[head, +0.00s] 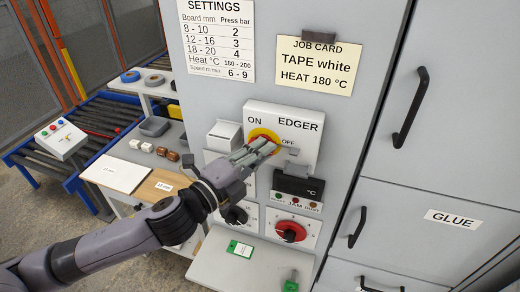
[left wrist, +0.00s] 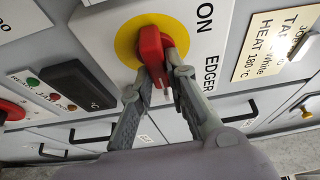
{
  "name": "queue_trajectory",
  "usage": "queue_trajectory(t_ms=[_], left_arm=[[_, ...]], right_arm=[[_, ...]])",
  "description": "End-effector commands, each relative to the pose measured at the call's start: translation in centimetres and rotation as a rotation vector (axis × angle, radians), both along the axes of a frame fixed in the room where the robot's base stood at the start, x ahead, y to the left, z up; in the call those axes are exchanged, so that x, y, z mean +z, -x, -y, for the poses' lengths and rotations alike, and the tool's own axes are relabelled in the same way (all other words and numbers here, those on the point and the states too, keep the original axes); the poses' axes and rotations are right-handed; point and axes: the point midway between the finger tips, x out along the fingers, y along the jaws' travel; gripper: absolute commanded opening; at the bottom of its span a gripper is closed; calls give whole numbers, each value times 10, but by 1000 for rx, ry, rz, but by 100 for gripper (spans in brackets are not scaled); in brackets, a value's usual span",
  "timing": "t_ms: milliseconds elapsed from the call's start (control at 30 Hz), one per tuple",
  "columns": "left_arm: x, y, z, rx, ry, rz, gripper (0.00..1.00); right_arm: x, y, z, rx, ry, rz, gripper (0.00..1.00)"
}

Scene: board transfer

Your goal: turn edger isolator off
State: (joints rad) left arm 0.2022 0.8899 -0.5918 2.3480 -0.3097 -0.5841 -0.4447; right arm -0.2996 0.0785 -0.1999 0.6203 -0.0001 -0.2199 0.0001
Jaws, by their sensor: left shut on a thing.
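The edger isolator is a white box (head: 311,124) with ON, OFF and EDGER labels on the grey cabinet. Its yellow disc (head: 257,132) is partly covered by my gripper in the head view. In the left wrist view, the yellow disc (left wrist: 127,40) carries a red handle (left wrist: 150,46), long side running roughly down the picture. My left gripper (head: 268,147) reaches in from the left. In the left wrist view, my left gripper (left wrist: 164,76) has its fingers closed on either side of the red handle. OFF is hidden there. My right gripper is not in view.
Below the isolator are a dark display (head: 298,186), a red dial (head: 290,232) and a black knob (head: 236,214). A ledge (head: 232,268) with a green tag juts out beneath. A job card (head: 318,64) hangs above. Drawer handles (head: 411,107) protrude at right.

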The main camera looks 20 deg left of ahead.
Motion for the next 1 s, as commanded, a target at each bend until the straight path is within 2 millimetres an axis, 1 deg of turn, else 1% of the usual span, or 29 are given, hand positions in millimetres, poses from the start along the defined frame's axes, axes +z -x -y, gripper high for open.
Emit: queue_trajectory(t_ms=[567,600,867,1000], left_arm=[[-1,0,1,-1,-31,0,0],[-1,0,0,-1,-31,0,17],[-1,0,0,-1,-30,-1,34],[-1,0,0,0,-29,0,35]], right_arm=[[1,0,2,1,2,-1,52],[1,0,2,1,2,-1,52],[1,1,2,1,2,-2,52],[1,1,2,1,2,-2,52]])
